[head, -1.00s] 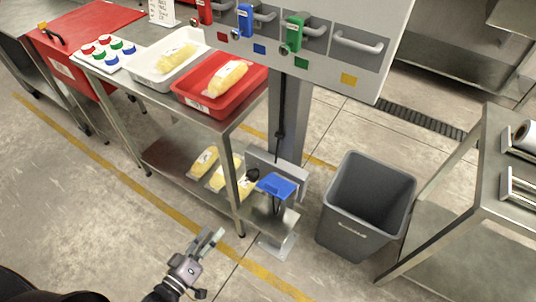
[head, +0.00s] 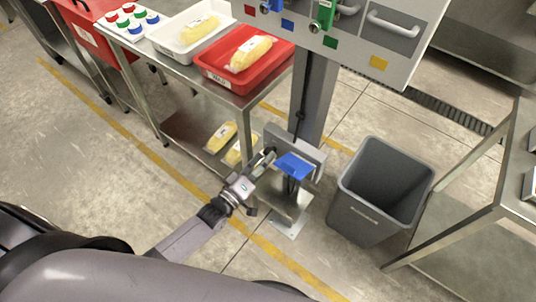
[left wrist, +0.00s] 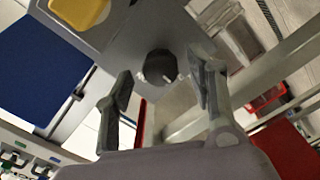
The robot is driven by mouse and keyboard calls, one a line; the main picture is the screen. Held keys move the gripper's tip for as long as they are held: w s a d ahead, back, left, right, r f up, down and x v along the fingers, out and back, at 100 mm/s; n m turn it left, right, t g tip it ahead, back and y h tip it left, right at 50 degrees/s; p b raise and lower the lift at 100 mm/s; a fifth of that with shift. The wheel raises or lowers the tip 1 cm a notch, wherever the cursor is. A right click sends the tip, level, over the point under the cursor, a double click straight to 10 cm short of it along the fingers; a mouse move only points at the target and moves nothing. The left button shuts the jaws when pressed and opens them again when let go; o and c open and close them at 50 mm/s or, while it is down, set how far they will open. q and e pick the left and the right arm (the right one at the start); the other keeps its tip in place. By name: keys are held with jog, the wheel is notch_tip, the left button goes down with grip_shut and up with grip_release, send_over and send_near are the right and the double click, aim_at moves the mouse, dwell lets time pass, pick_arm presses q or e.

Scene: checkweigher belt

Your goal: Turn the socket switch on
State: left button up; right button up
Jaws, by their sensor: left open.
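A dark round knob (left wrist: 160,67), which looks like the socket switch, sits on a grey box face in the left wrist view. My left gripper (left wrist: 160,95) is open, with its two fingers on either side of the knob in the picture and nothing between them. I cannot tell whether they touch it. In the head view, my left gripper (head: 265,160) is beside a blue flap (head: 295,166) on the post; it hides the knob there. The blue flap also shows in the left wrist view (left wrist: 40,68). A yellow part (left wrist: 82,10) is above left of the knob. My right gripper is not in view.
A steel table with a red tray (head: 222,80) and a white tray (head: 170,45) stands left of the post. A grey bin (head: 365,215) is to the right. A panel with handles (head: 420,45) hangs above. Open floor lies in front.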

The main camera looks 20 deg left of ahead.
pick_arm(q)
jog(key=shift+x, duration=1.15)
jog(key=shift+c, duration=0.3)
jog(key=c, duration=1.1)
